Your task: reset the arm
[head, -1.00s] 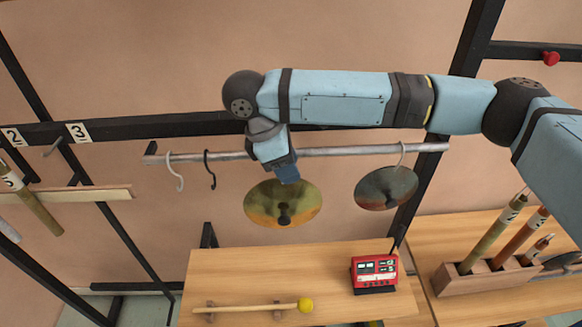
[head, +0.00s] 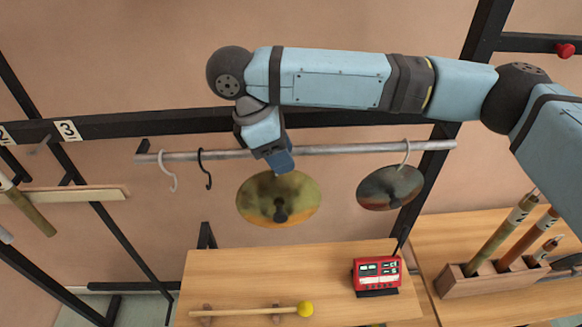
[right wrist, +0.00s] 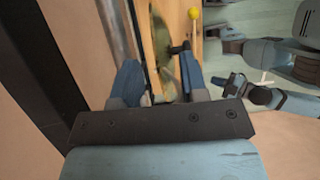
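My right arm reaches across the head view from the right. Its gripper (head: 282,161) points down in front of the metal rail (head: 330,151), over the upper edge of a round brass cymbal (head: 258,205). In the right wrist view the two blue fingers stand apart (right wrist: 160,78) with nothing clamped between them. The cymbal (right wrist: 158,40) shows edge-on beyond the fingers; I cannot tell if they touch it. What it hangs from is hidden. My left arm is out of the head view; part of it seems to show in the right wrist view, its gripper (right wrist: 230,82) too small to judge.
A darker disc (head: 388,190) hangs from a hook at right. Two empty hooks, white (head: 168,172) and black (head: 206,170), hang at left. Below, a table (head: 230,265) bears a yellow-headed mallet (head: 305,309) and a red device (head: 377,273). A wooden rack (head: 480,284) holds several sticks.

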